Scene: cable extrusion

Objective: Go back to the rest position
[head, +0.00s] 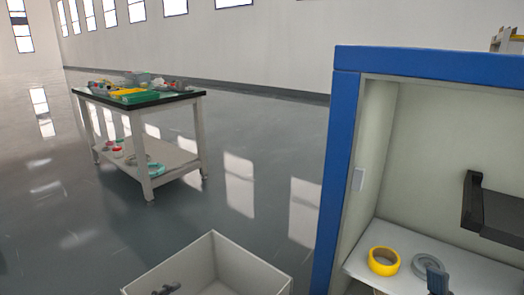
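A dark grey part at the bottom edge, left of centre, looks like the tip of my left gripper (166,289). It shows in front of or over an open white box (245,265); I cannot tell which. A blue-grey part at the bottom right looks like the tip of my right gripper (437,280). It overlaps the view of the cabinet shelf, beside a grey roll (430,262). Most of both grippers is cut off by the bottom edge, so their fingers cannot be judged. Nothing is seen held in either.
A blue-framed cabinet (341,170) stands at the right, with a yellow tape roll (383,261) on its shelf (480,277) and a black bracket (495,212) inside. A white table (146,165) with coloured items stands further back left. The floor between is clear.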

